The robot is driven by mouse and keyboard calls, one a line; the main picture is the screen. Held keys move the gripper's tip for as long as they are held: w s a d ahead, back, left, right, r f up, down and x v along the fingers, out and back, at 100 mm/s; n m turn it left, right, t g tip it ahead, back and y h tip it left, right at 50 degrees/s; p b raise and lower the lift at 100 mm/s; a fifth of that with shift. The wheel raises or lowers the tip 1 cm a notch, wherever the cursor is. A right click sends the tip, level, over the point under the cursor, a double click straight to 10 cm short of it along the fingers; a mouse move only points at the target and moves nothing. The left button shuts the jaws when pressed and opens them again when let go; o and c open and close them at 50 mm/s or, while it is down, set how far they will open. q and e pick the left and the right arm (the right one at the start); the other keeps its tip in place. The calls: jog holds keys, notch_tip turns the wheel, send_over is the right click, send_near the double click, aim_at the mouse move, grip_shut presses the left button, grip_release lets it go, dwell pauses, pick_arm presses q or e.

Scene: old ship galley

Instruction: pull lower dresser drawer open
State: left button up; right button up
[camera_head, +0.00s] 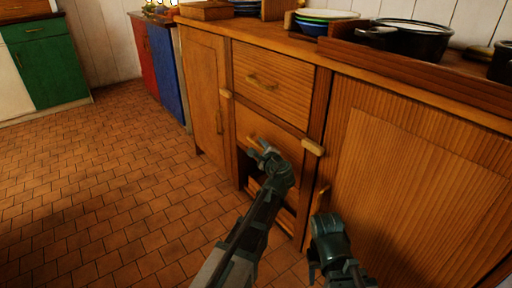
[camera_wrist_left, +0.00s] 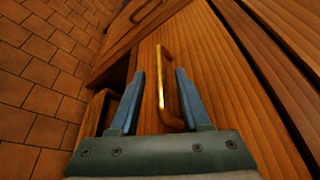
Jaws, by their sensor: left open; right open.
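The wooden dresser (camera_head: 210,95) stands ahead, with its lower drawer (camera_head: 285,139) under an upper drawer (camera_head: 290,86). The lower drawer front also shows in the left wrist view (camera_wrist_left: 205,62), with an upright brass handle (camera_wrist_left: 162,83). My left gripper (camera_head: 259,150) is in front of the lower drawer, partly covering it and its handle in the head view. In the left wrist view its open fingers (camera_wrist_left: 160,90) are on either side of the handle, with gaps visible. My right gripper (camera_head: 322,205) is open, low in front of the right-hand cabinet door, holding nothing visible.
An open dark shelf space lies under the lower drawer. Bowls (camera_head: 322,20) and a black pot (camera_head: 415,40) stand on the dresser top. The tiled floor (camera_head: 100,200) to the left is clear.

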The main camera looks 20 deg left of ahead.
aim_at(257, 145)
pick_arm(q)
jog(key=shift+x, duration=1.8)
grip_shut()
jog(key=shift+s, duration=0.1)
